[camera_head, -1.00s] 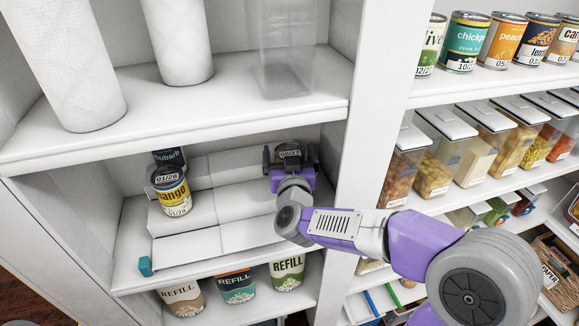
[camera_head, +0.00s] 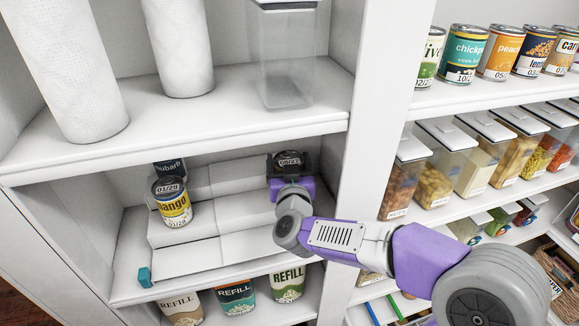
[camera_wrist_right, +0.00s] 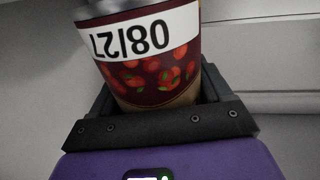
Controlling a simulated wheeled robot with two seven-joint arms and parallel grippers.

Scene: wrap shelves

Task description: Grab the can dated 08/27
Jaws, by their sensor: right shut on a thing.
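The can dated 08/27 (camera_head: 289,158) stands at the back right of the white stepped riser in the head view, with only its top showing. In the right wrist view the can (camera_wrist_right: 150,65) fills the space between the fingers. It has a dark red label with red and green pictures, and its date reads upside down. My right gripper (camera_head: 290,168) is shut on this can. The purple wrist hides the can's lower part in the head view. My left gripper is not in view.
A yellow mango can (camera_head: 173,203) marked 01/28 and a rhubarb can (camera_head: 170,168) stand on the riser's left side. The riser (camera_head: 190,258) is otherwise bare. A shelf board (camera_head: 180,150) lies above, and a white divider (camera_head: 365,150) stands to the right.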

